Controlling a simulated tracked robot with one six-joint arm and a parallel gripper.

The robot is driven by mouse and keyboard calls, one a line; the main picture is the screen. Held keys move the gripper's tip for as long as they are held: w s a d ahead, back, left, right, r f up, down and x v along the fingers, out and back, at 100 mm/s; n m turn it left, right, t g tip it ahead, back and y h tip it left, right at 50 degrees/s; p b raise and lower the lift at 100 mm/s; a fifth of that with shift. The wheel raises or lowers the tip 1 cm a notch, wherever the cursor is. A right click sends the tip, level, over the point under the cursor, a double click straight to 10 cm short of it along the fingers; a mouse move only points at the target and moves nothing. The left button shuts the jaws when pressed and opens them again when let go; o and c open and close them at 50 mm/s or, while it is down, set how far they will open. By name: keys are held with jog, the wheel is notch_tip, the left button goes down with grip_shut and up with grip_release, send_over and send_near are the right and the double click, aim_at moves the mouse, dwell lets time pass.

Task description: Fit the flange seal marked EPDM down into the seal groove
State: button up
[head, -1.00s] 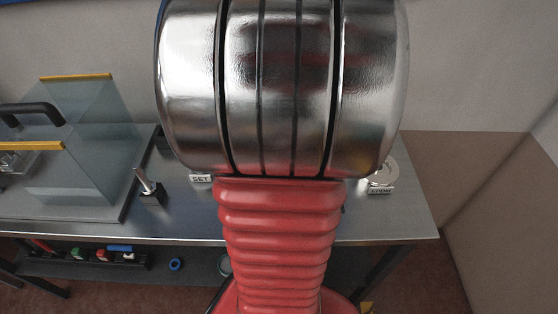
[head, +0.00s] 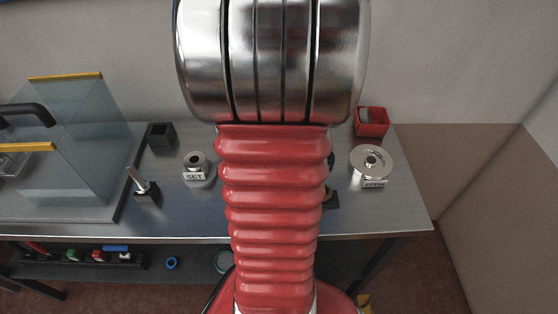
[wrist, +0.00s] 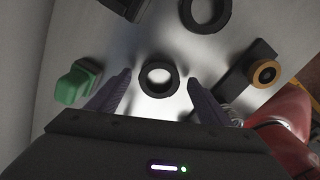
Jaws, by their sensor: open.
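In the wrist view a thick black ring (wrist: 157,79) lies on the pale surface between the spread fingers of my gripper (wrist: 160,84), which is open and holds nothing. A second dark ring (wrist: 206,13) lies farther off at the top. I can read no marking on either ring. In the head view a silver disc (head: 371,156) with a central hole sits at the bench's right, with a label (head: 374,184) that seems to read EPDM. A grey ring-shaped piece (head: 196,161) stands behind a SET label (head: 195,176). My arm hides my gripper in the head view. I cannot pick out the seal groove.
A red bin (head: 371,122) stands at the back right and a black cup (head: 160,134) at the back left. A clear guard (head: 75,130) fills the left end. The wrist view shows a green piece (wrist: 77,83) at left and a dark block with an orange ring (wrist: 263,72) at right.

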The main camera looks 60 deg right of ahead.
jog(key=shift+f, duration=0.7)
jog(key=shift+c, duration=0.5)
jog(key=c, duration=1)
jog(key=shift+r, duration=0.1)
notch_tip(320, 180, up, 10)
jog(key=shift+f, duration=0.1)
